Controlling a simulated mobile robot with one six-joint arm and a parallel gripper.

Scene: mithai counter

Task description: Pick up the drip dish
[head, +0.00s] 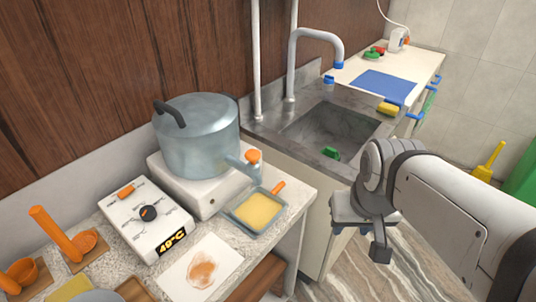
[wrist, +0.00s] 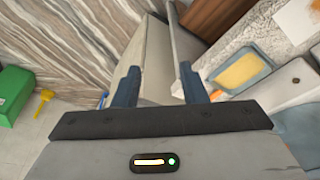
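The drip dish (head: 238,220) is a small shallow blue-grey tray with a yellow layer inside and an orange tab at its far right corner. It sits on the counter below the spigot of the steel pot (head: 200,145). In the wrist view the dish (wrist: 215,77) lies at the upper right, outside the fingers. My gripper (head: 358,236) is to the right of the dish, beyond the counter edge and over the floor. In the wrist view its fingers (wrist: 159,86) stand apart with nothing between them.
The pot stands on a white base (head: 198,186) behind the dish. A control box (head: 146,215) reading 49°C and a stained white sheet (head: 202,268) are to the left. A sink (head: 330,130) holding a green item lies behind my gripper.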

